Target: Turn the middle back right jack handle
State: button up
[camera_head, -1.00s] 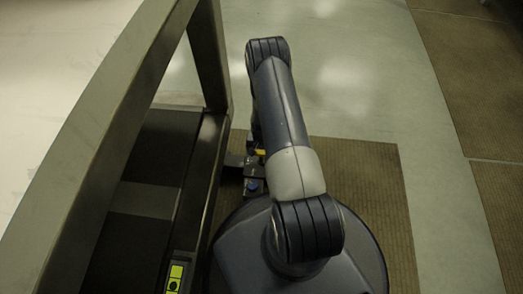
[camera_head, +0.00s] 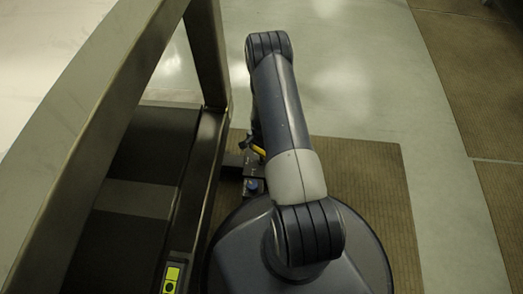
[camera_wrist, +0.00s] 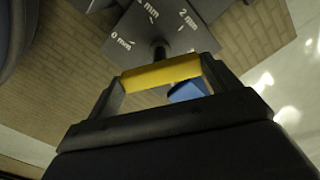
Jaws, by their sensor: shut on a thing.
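The jack handle is a yellow bar (camera_wrist: 158,75) seen close up in the wrist view. My gripper (camera_wrist: 163,70) has one finger at each end of this bar and is shut on it. A dark plate (camera_wrist: 150,28) with white marks reading 0 mm, 1 mm and 2 mm lies beyond the bar, with a dark post between. A blue part (camera_wrist: 188,91) shows just behind the bar.
A large metal frame (camera_head: 95,125) with a slanted post (camera_head: 207,55) stands close on the left of my arm. A brown ribbed mat (camera_head: 370,190) covers the floor to the right, which is clear.

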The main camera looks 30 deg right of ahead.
dwell(0.5)
jog(key=o, duration=0.9)
jog(key=shift+c, duration=0.2)
notch_tip(320, 180, up, 11)
jog(key=p, duration=0.4)
notch_tip(320, 180, down, 11)
jog(key=b, duration=0.3)
jog(key=shift+b, duration=0.4)
